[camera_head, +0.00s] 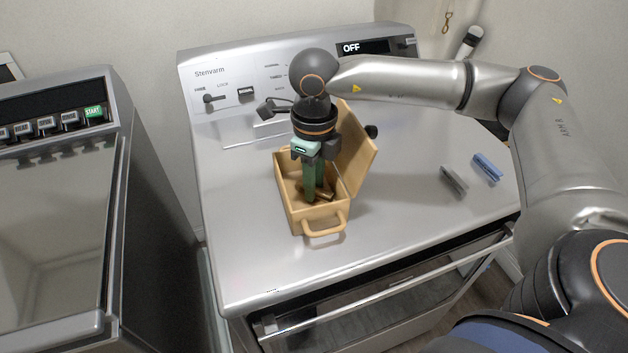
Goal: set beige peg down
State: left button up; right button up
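My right gripper (313,192) points straight down into an open tan box (302,222) on the metal appliance top. Its green fingers are close together, with their tips inside the box. A brownish-beige piece, likely the beige peg (328,191), shows low in the box beside the fingertips. The fingers partly hide it, and I cannot tell whether they grip it. My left gripper is out of view.
The box's lid (357,152) stands open on its right side, and its handle (325,227) faces the front. A grey peg (453,181) and a blue peg (487,168) lie at the right. The appliance top (400,215) is clear between box and pegs.

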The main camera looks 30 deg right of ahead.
jog(key=shift+o, duration=1.3)
jog(key=shift+r, duration=0.1)
notch_tip(320, 180, up, 12)
jog(key=shift+r, duration=0.1)
